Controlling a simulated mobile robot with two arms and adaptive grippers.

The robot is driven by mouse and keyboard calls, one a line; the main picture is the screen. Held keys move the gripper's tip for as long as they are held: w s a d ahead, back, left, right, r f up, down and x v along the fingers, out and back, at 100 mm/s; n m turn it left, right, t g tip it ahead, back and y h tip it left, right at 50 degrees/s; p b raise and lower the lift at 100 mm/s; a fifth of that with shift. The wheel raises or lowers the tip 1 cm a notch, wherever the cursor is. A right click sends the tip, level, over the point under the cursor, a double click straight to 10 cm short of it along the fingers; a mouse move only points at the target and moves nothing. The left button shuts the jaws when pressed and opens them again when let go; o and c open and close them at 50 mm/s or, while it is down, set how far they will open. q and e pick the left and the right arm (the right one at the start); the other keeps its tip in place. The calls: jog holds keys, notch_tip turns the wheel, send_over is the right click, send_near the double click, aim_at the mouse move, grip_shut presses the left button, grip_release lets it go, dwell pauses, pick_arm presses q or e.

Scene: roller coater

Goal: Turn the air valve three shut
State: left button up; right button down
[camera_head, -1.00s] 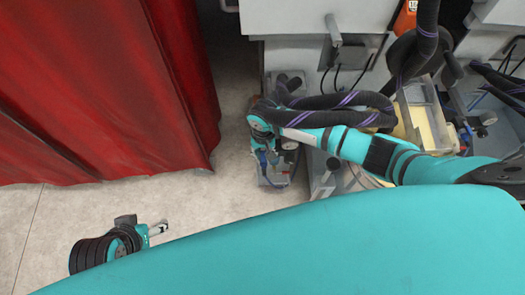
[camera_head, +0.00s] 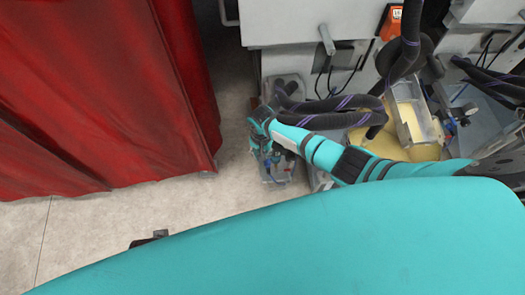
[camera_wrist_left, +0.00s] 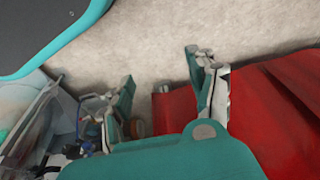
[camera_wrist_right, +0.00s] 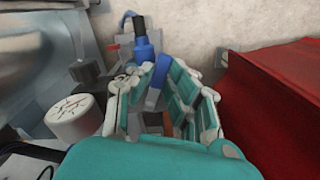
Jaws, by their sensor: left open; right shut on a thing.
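In the right wrist view my right gripper (camera_wrist_right: 160,95) is shut on a blue valve handle (camera_wrist_right: 154,97), which shows between its fingers. A blue cylindrical fitting (camera_wrist_right: 141,46) stands just beyond the handle. I cannot read which valve number this is. In the head view my right arm reaches from the right to the valve unit (camera_head: 276,172) on the floor beside the machine; the fingers are mostly hidden there. My left gripper (camera_wrist_left: 162,72) is open and empty, its fingers apart above the pale floor. The left arm is almost fully hidden behind my teal body in the head view.
A red curtain (camera_head: 95,95) hangs at the left. Grey machine housings (camera_head: 305,20) with black hoses (camera_head: 340,103) stand at the back right, around a yellow tray (camera_head: 425,150). Bare floor (camera_head: 120,215) lies below the curtain.

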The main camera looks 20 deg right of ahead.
pick_arm(q)
notch_tip(320, 180, down, 6)
jog(key=s+p, duration=0.1)
jog(key=s, duration=0.1)
jog(key=shift+w+r+b, duration=0.15)
jog(key=shift+w+r, duration=0.1)
jog(key=shift+r, duration=0.5)
jog(key=shift+w+r+b, duration=0.15)
jog(key=shift+w+r, duration=0.1)
jog(key=shift+r, duration=0.45)
jog(key=shift+w+r+b, duration=0.15)
jog(key=shift+w+r, duration=0.1)
jog(key=shift+r, duration=0.5)
pick_arm(e)
jog(key=shift+w+a+m, duration=0.3)
jog(key=shift+w+m, duration=0.5)
jog(key=shift+m, duration=1.45)
jog(key=shift+w+a+m, duration=0.3)
jog(key=shift+w+m, duration=0.45)
jog(key=shift+m, duration=1.45)
jog(key=shift+w+a+m, duration=0.3)
jog(key=shift+w+m, duration=0.5)
jog(key=shift+m, duration=1.45)
jog(key=c, duration=1.3)
grip_release()
notch_tip(320, 180, up, 12)
